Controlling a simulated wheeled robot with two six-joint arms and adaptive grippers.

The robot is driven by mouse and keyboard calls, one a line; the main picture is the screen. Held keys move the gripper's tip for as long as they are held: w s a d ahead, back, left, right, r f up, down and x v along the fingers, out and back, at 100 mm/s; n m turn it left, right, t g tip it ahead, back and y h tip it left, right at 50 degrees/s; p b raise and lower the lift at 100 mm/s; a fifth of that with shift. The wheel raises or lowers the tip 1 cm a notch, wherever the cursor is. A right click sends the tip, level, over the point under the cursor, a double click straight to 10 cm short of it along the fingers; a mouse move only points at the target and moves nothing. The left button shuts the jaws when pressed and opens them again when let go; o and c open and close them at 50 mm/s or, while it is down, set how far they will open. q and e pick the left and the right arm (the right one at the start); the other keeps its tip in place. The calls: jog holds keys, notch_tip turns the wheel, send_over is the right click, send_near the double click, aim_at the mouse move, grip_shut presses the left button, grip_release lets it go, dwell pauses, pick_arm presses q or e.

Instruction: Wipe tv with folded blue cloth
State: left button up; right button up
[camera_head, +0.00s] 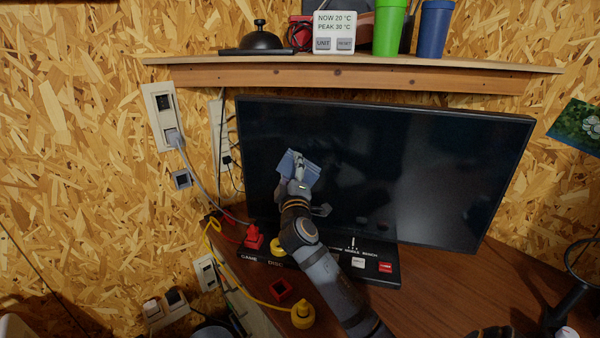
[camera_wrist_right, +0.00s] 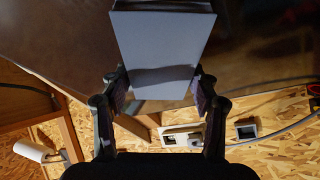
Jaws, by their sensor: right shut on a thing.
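The tv (camera_head: 430,165) is a wide dark screen standing upright on the bench against the chipboard wall. My right gripper (camera_head: 298,172) is in front of the left part of the screen, shut on the folded blue cloth (camera_head: 289,163). The cloth looks to be at or very near the screen; the head view does not settle whether it touches. In the right wrist view the cloth (camera_wrist_right: 160,50) looks grey and flat, held between the two fingers of the gripper (camera_wrist_right: 157,88). My left gripper is not in view.
A shelf (camera_head: 350,75) above the tv holds a bell (camera_head: 260,38), a temperature display (camera_head: 334,30) and green (camera_head: 388,25) and blue (camera_head: 434,28) cups. A black panel (camera_head: 385,268) with buttons lies below the screen. A yellow plug (camera_head: 303,313) and cables lie at lower left.

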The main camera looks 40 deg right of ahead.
jog(key=shift+w+a, duration=0.5)
jog(key=shift+w, duration=0.05)
jog(key=shift+r+p, duration=1)
jog(key=shift+r, duration=0.2)
jog(key=shift+s+d+f, duration=0.1)
jog(key=shift+d, duration=0.05)
jog(key=shift+s+d, duration=1.4)
jog(key=shift+s, duration=0.3)
jog(key=shift+s+d, duration=1.05)
jog(key=shift+s, duration=0.25)
